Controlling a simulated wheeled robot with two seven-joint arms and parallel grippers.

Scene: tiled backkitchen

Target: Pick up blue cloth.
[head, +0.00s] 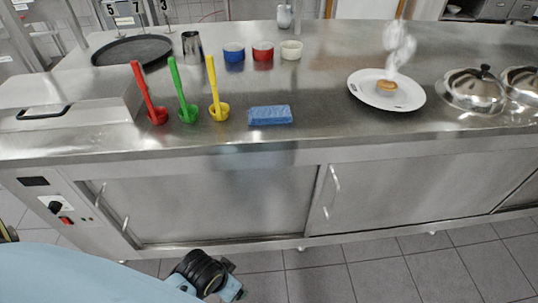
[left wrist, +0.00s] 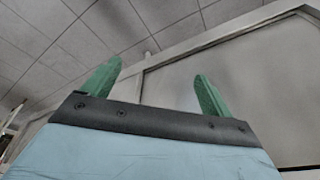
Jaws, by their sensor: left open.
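The blue cloth (head: 270,115) lies folded flat as a small rectangle on the steel counter, near its front edge, right of the yellow-handled ladle. My left gripper (left wrist: 158,85) shows in the left wrist view with its two green fingers spread wide and nothing between them. It is in front of the counter's cabinet side, and the cloth is not in that view. In the head view, part of my arm shows at the bottom left, low in front of the counter and well away from the cloth. My right gripper is in neither view.
Red (head: 148,92), green (head: 182,90) and yellow (head: 215,88) ladles stand left of the cloth. Behind are blue (head: 234,52), red (head: 263,51) and cream (head: 291,50) bowls. A steaming plate (head: 362,95) and metal domes (head: 473,90) are right. Counter between cloth and plate is clear.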

